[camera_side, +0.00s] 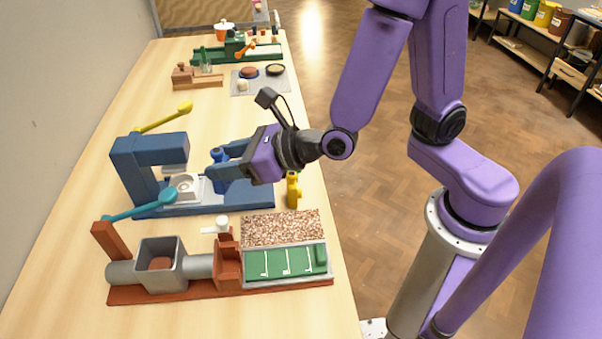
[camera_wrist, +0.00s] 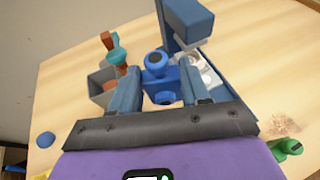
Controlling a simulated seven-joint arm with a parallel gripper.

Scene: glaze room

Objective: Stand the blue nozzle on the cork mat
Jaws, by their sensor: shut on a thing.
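The blue nozzle (camera_side: 219,155) is between the fingers of my gripper (camera_side: 222,168), which is shut on it. The wrist view shows the nozzle (camera_wrist: 158,72), with round dark openings, between the two blue fingers (camera_wrist: 160,92). In the side view my gripper is beside the blue press and appears above its base; the fingers partly hide the nozzle. The speckled brown cork mat (camera_side: 282,228) is nearer the camera than the gripper, behind the green panel. It looks bare. I cannot make it out in the wrist view.
The blue press (camera_side: 150,150) has a white cup part (camera_side: 187,185) and a teal lever (camera_side: 138,212). A yellow nozzle-like piece (camera_side: 292,190) stands near the table's right edge. A red-brown machine (camera_side: 200,285) with a grey hopper and green panel (camera_side: 285,262) fills the front.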

